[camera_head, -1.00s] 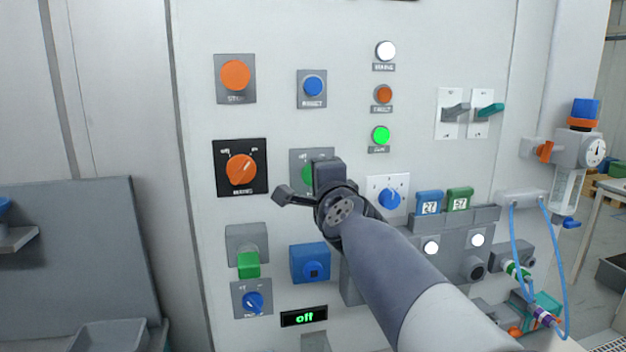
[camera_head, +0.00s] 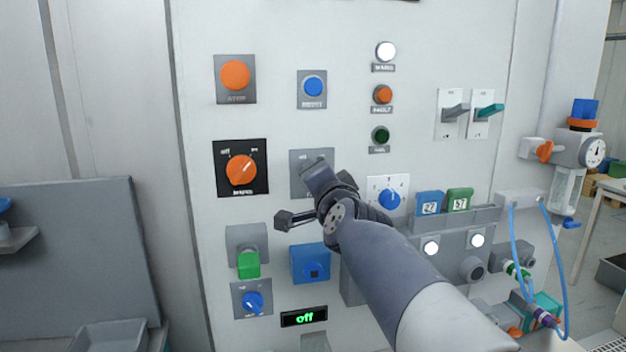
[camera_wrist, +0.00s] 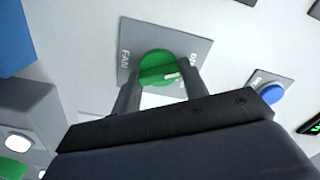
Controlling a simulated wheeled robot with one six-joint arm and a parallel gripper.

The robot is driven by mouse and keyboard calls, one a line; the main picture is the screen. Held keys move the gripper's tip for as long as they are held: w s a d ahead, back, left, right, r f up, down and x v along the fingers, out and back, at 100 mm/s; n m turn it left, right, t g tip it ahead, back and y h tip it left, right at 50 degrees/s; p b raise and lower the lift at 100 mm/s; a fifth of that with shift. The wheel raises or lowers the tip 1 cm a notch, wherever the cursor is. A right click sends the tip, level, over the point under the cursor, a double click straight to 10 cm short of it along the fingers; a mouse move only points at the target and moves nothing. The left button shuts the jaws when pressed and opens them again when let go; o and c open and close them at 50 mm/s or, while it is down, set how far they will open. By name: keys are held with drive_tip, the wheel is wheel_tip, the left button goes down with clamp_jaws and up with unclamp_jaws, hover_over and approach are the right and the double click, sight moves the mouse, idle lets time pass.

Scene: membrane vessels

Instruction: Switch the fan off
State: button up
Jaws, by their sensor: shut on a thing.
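The fan switch is a round green knob (camera_wrist: 157,66) on a grey plate lettered FAN in the wrist view. A white mark shows on the knob's face toward the lettering at right, which is partly covered. My gripper (camera_wrist: 160,78) has a finger on each side of the knob and is shut on it. In the head view my gripper (camera_head: 318,178) is turned at a tilt in front of the grey fan plate (camera_head: 299,158), and the knob is hidden behind it. A small green indicator lamp (camera_head: 380,135) on the panel is dark.
Around the plate are an orange MAINS knob (camera_head: 241,169), a blue button (camera_head: 313,86), a blue dial (camera_head: 389,199) and a blue box (camera_head: 310,263). A small display (camera_head: 304,316) reads "off". Two lever switches (camera_head: 468,113) stand to the right.

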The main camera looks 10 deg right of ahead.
drive_tip(key=shift+f, duration=0.1)
drive_tip(key=o, duration=1)
drive_tip(key=shift+s, duration=0.1)
drive_tip(key=s+p, duration=0.3)
drive_tip(key=s, duration=0.7)
drive_tip(key=shift+s, duration=0.35)
drive_tip(key=shift+w, duration=0.1)
drive_tip(key=w+b, duration=0.3)
drive_tip(key=w, duration=0.7)
drive_tip(key=shift+w, duration=0.35)
